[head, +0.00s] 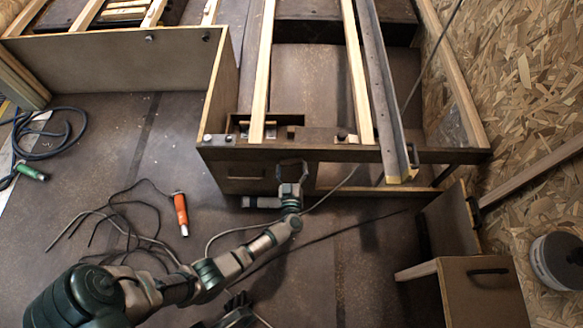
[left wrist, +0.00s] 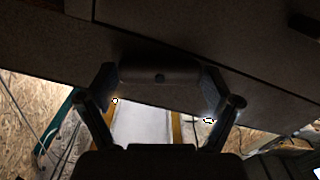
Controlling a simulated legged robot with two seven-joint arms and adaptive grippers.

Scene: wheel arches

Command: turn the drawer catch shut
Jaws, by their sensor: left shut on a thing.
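My left gripper (head: 292,165) reaches in from the lower left to the front of the dark wooden bench frame (head: 340,154). In the left wrist view its two fingers (left wrist: 160,88) stand on either side of a dark bar with a round spot at its middle, which looks like the drawer catch (left wrist: 160,73). The fingers are shut on the bar's ends. The bar lies roughly level in that view, against a dark panel. In the head view the gripper hides the catch. A drawer-like front panel (head: 246,172) is left of the gripper. My right gripper is not seen.
An orange-handled tool (head: 181,214) and loose black cables (head: 110,230) lie on the floor at left. A blue cable coil (head: 62,140) is farther left. A wooden box with a dark handle (head: 484,292) and a bucket (head: 556,260) are at right. Open floor lies between.

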